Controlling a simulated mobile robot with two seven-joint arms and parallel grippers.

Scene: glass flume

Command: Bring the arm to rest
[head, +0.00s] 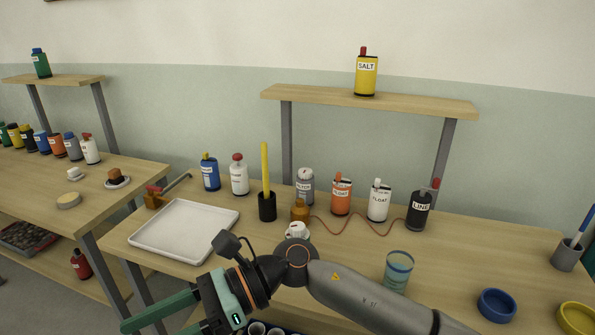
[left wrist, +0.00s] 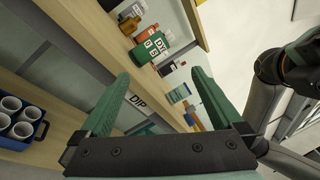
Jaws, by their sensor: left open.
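My left gripper (head: 158,328) is at the bottom left of the head view, in front of the bench and nearer than the white tray. Its green fingers point down and left, and the picture's lower edge cuts part of it off. The grey arm behind it runs off to the lower right, across the front of the bench. In the left wrist view the two fingers of this gripper (left wrist: 160,76) stand well apart with nothing between them, so it is open and empty. My right gripper shows in neither view.
The white tray (head: 150,240), a white cup (head: 297,231) and a clear blue-green glass (head: 398,270) stand close behind the arm. A blue bowl (head: 496,305) sits at the right. In the wrist view, a blue carrier (left wrist: 22,143) holds white cups; several bottles stand beyond the fingers.

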